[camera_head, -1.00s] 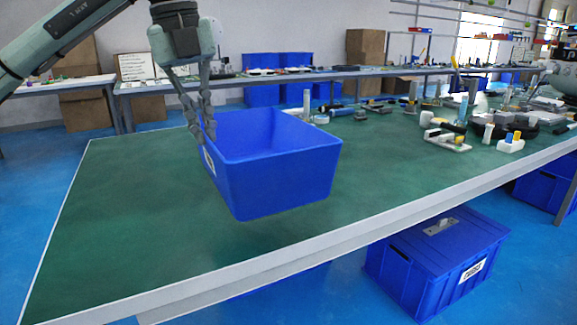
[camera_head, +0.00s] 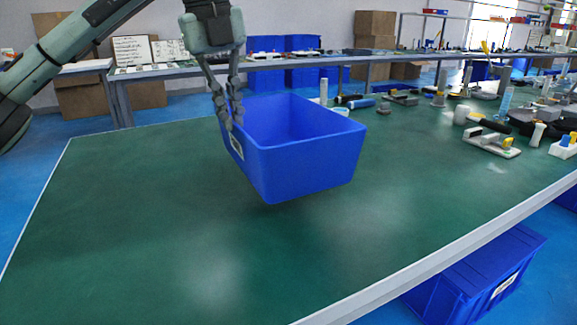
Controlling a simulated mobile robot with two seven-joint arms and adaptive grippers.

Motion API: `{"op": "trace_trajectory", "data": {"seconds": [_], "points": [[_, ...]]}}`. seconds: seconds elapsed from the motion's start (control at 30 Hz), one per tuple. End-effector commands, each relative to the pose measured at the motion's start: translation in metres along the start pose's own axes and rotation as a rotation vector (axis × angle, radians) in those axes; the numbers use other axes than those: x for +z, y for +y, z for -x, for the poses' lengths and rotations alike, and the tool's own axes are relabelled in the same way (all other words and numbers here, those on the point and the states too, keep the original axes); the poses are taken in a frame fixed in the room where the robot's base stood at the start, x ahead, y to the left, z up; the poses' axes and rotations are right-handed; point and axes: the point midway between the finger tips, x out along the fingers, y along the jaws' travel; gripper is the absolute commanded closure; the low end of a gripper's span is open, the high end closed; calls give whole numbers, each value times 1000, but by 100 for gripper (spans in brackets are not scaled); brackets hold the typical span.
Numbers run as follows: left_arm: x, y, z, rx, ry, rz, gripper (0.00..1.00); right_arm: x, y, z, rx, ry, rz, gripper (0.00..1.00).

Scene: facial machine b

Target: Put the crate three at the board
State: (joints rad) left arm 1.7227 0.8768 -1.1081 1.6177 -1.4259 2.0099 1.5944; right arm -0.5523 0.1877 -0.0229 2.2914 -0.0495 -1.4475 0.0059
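A blue open crate (camera_head: 310,165) with a white label on its left side is above the green table top. Its near bottom corner points down, and a faint shadow lies under it, so it looks tilted and raised. My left gripper (camera_head: 232,115) points down at the crate's left wall, its fingers closed around the rim. The crate looks empty, though its floor is mostly hidden. Which thing is the board is unclear; white panels (camera_head: 132,50) stand on the back table. My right gripper is not in view.
The green table (camera_head: 130,230) is bare at the left and front. Tools, cylinders and a white holder (camera_head: 490,143) crowd its right and far side. A lidded blue box (camera_head: 480,275) is below the front edge. Cardboard boxes (camera_head: 375,30) stand behind.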

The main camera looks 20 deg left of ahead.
Motion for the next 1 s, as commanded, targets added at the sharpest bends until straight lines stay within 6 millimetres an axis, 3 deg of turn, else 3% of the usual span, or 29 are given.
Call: {"op": "trace_trajectory", "data": {"seconds": [0.03, 0.2, 0.4, 0.57, 0.8, 1.0], "points": [[-2, -12, -13, 0, 5, -4, 100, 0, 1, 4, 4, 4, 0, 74], [-4, -46, -36, 1, 2, -1, 100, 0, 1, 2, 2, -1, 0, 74], [-5, -70, -54, -1, 0, 2, 100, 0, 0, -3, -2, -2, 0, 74], [-5, -72, -63, 0, 0, 2, 100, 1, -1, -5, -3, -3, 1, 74], [-5, -67, -96, 0, 0, 1, 100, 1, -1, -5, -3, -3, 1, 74], [-5, -67, -97, -3, -1, 1, 100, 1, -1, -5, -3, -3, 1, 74]]}}
